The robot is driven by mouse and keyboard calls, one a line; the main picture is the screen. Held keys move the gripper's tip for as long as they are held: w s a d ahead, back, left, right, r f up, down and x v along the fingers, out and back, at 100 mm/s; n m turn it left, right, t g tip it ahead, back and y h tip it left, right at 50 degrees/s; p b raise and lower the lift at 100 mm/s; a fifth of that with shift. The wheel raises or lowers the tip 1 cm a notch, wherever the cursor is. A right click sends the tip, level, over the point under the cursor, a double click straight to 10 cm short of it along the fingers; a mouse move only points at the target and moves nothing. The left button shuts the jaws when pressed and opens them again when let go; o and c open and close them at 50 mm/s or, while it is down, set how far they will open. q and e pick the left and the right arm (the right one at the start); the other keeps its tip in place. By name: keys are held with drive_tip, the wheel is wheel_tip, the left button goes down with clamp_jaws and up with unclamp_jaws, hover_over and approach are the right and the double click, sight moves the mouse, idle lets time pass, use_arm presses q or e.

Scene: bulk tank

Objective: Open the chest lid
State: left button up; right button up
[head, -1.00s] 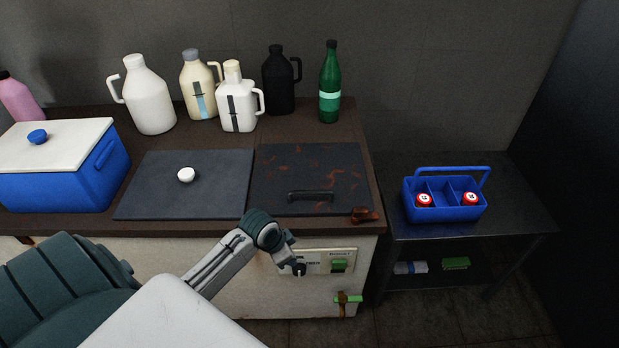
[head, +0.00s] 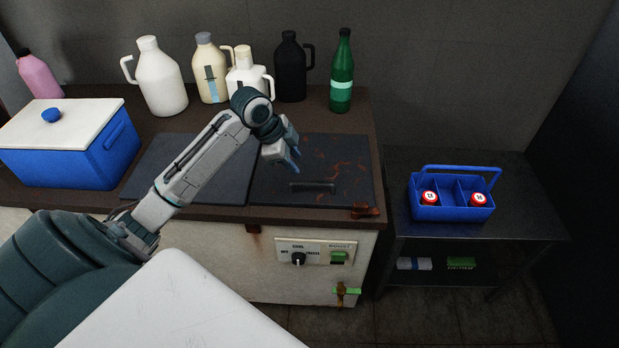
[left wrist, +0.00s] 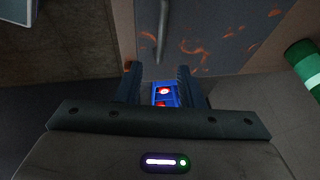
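The chest is a low cream unit with a brown top rim. Its right dark lid (head: 350,160) is flat and shut, with rust-red marks and a dark bar handle (head: 312,187) near its front edge. The handle also shows at the top of the left wrist view (left wrist: 162,30). Its left dark lid (head: 190,168) is plain and shut, partly hidden by my left arm. My left gripper (head: 294,151) is over the left part of the marked lid, behind the handle in the picture and apart from it. Its fingers (left wrist: 158,84) are spread with nothing held. My right gripper is not in view.
A blue cooler (head: 118,160) with a white top stands at left. Several jugs and a green bottle (head: 342,75) line the back. A blue carrier (head: 451,203) with red-capped items stands on the dark side table (head: 530,215). A control panel (head: 315,251) is on the chest front.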

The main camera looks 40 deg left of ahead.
sight(311, 183)
use_arm(q)
drive_tip(key=p+x, duration=0.1)
drive_tip(key=x, duration=0.9)
drive_tip(key=shift+w+a+f, duration=0.1)
drive_tip(key=shift+w+f, duration=0.05)
drive_tip(key=shift+f, duration=0.05)
clamp_jaws()
